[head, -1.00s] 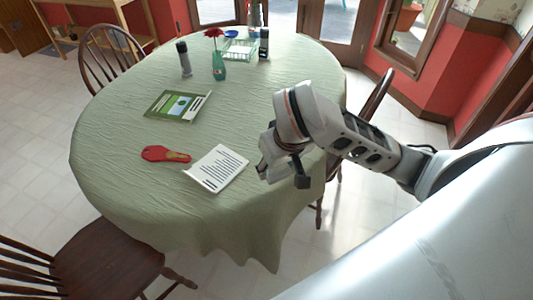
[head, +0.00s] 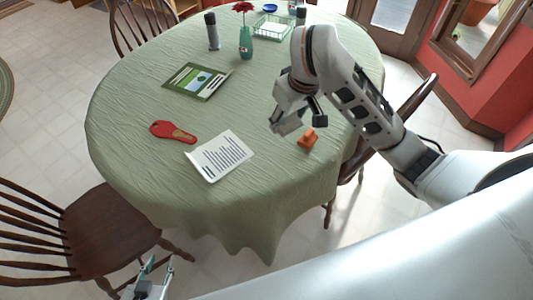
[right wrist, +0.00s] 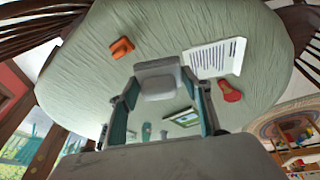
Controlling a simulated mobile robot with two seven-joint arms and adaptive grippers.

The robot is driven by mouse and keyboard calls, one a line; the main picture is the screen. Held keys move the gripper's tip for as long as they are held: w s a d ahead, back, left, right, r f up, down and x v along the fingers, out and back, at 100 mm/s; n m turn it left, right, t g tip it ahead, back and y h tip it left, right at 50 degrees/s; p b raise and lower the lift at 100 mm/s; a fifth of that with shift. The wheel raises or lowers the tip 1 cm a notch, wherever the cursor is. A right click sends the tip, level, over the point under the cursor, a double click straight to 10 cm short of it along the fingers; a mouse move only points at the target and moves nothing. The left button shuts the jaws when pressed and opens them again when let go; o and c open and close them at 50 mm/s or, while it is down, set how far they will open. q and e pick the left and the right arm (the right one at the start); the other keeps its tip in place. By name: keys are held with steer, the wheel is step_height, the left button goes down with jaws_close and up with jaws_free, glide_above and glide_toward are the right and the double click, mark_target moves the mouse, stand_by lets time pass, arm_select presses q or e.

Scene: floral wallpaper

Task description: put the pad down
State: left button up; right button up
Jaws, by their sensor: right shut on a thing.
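A grey pad (right wrist: 160,82) is held between the fingers of my right gripper (right wrist: 163,98) in the right wrist view. In the head view my right gripper (head: 296,117) is over the right part of the table, and the grey pad (head: 286,125) shows only in small part at its fingers. I cannot tell there whether the pad touches the cloth. The table (head: 240,95) has a green cloth. My left gripper (head: 160,268) is low at the bottom edge of the head view, off the table, with its fingers apart and empty.
An orange object (head: 308,138) lies close to my right gripper. A printed white sheet (head: 220,156), a red object (head: 172,131) and a green-and-white booklet (head: 196,81) lie further left. A vase (head: 246,42) and wire basket (head: 273,27) stand at the back. The front cloth is clear.

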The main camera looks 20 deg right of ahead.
mark_target(262, 155)
steer(key=w+a+n+g+y, duration=0.1)
steer(key=w+a+n, duration=0.3)
steer(key=w+a, duration=0.15)
steer(key=f, duration=1.3)
steer(key=d+f, duration=0.1)
steer(key=f, duration=0.5)
steer(key=shift+w+f, duration=0.2)
steer(key=shift+f, duration=0.2)
steer(key=shift+a+f, duration=0.1)
steer(key=shift+f, duration=0.1)
steer(key=o, duration=1.5)
steer(key=shift+r, duration=0.1)
steer(key=shift+r, duration=0.55)
steer(key=v, duration=1.1)
steer(key=shift+s+d, duration=0.1)
steer(key=shift+d, duration=0.15)
